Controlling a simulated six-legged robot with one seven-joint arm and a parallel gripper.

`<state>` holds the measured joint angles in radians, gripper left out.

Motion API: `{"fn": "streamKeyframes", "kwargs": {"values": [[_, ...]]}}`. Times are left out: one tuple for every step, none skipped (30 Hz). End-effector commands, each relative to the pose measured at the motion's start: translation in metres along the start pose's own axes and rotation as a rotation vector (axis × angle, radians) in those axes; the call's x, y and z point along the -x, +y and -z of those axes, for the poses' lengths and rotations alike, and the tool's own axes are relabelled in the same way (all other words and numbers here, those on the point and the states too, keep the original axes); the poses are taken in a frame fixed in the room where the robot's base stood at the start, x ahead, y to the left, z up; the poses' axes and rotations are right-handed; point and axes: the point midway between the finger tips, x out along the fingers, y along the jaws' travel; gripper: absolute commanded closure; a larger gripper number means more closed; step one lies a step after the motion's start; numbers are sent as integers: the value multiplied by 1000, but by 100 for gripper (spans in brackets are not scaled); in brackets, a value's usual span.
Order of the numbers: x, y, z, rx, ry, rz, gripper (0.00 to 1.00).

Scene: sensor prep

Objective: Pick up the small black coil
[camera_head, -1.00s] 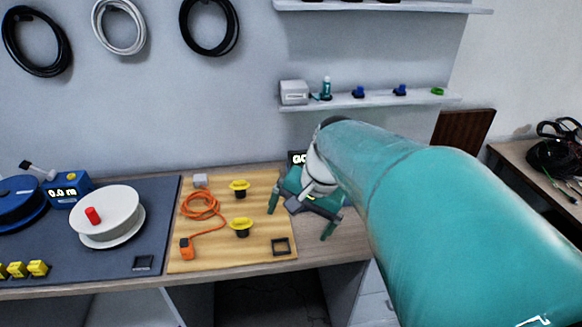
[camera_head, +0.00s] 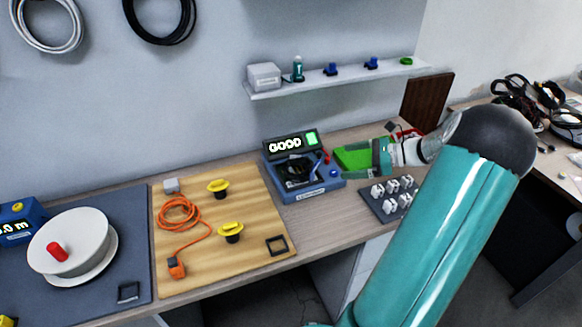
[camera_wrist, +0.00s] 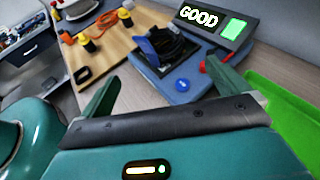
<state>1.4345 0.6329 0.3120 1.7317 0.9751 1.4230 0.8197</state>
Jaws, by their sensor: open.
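The small black coil (camera_head: 297,172) lies on top of a blue tester (camera_head: 316,192) whose display reads GOOD. In the wrist view the coil (camera_wrist: 180,48) sits on the tester, ahead of my gripper (camera_wrist: 165,82). The two fingers are spread apart with nothing between them. In the head view my gripper (camera_head: 365,160) is to the right of the tester and coil, over or close to a green tray. It does not touch the coil. Part of the coil is hidden by a blue part of the tester.
A green tray (camera_wrist: 272,108) lies right of the tester. A dark block with several white pieces (camera_head: 381,208) is at the front right. A wooden board (camera_head: 255,205) with an orange cable and yellow-topped spools is left. A shelf (camera_head: 345,79) hangs above the back.

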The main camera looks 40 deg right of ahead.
Motion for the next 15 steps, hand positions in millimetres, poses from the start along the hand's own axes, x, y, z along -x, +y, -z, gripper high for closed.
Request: {"fn": "streamKeyframes", "kwargs": {"values": [[-2, 0, 0, -3, -6, 1, 0], [-5, 0, 0, -3, -6, 0, 0], [-10, 0, 0, -3, -5, 0, 0], [-14, 1, 0, -2, -6, -1, 0], [-19, 2, 0, -2, -6, -2, 0], [-26, 2, 1, -1, -5, -2, 0], [-32, 2, 1, -1, -5, -2, 0], [-38, 2, 1, -1, -4, -2, 0], [-46, 3, 1, -1, -4, -3, 0], [-52, 3, 1, -1, -4, -4, 0], [-58, 3, 1, -1, -3, -3, 0], [-64, 3, 1, -1, -4, -3, 0], [-69, 3, 1, -1, -3, -3, 0], [-73, 3, 1, -1, -3, -3, 0], [-77, 3, 1, -1, -4, -3, 0]]}}
